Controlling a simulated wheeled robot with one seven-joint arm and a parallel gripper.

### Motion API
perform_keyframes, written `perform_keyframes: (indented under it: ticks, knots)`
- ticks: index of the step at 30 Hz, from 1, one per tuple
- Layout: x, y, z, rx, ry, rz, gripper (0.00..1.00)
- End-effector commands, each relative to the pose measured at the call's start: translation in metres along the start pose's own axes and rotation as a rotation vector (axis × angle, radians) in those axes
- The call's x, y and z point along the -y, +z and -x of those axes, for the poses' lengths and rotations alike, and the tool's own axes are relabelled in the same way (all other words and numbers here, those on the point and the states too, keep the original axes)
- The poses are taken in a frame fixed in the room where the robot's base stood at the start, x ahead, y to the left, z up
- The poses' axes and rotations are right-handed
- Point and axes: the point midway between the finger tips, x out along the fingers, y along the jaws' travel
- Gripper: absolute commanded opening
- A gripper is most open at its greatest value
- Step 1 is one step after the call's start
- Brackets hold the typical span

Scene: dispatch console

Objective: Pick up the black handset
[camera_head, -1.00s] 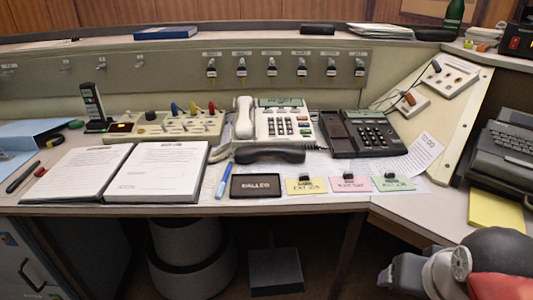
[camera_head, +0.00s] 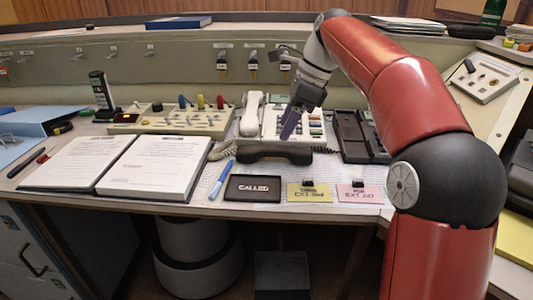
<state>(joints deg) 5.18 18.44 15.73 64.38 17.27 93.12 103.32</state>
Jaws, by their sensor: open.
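The black handset (camera_head: 262,153) lies on the desk in front of the white phone (camera_head: 282,124), off any cradle, with its length running left to right. A coiled cord shows at both ends of it. My gripper (camera_head: 288,134) is above and just behind the right part of the handset, pointing down over the white phone's keypad. Its jaws are open and nothing shows between them; they look apart from the handset, though the exact gap is hard to tell.
A white handset (camera_head: 250,114) rests on the white phone's left side. A black phone (camera_head: 352,133) stands to the right, partly behind my arm. An open binder (camera_head: 154,167) is at left.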

Motion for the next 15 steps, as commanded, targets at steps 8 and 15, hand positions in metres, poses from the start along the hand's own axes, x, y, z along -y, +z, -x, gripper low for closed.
perform_keyframes:
  ticks: [8, 15]
  knots:
    - [-0.004, 0.000, -0.035, -0.002, 0.000, 0.002, 0.53]
    - [-0.007, 0.002, -0.067, -0.003, -0.001, 0.002, 0.53]
